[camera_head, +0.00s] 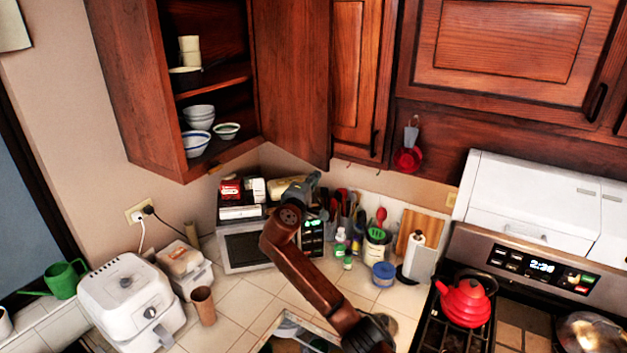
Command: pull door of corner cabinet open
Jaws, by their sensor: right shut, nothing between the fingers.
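The corner cabinet (125,75) hangs on the wall at the upper left. Its dark wood door (293,80) stands swung open to the right of the opening, so the shelves inside show. My right gripper (314,181) is at the end of the arm that rises from the bottom centre. It is shut and empty, close below the lower edge of the open door. I cannot tell whether it touches the door. The door's handle cannot be made out. My left gripper is out of view.
Bowls (198,115) and cups (189,50) stand on the cabinet shelves. Below are a microwave (246,249) with boxes on top, utensils, bottles and a white fryer (130,300). A closed cabinet door (357,70) is to the right. A red kettle (465,303) sits on the stove.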

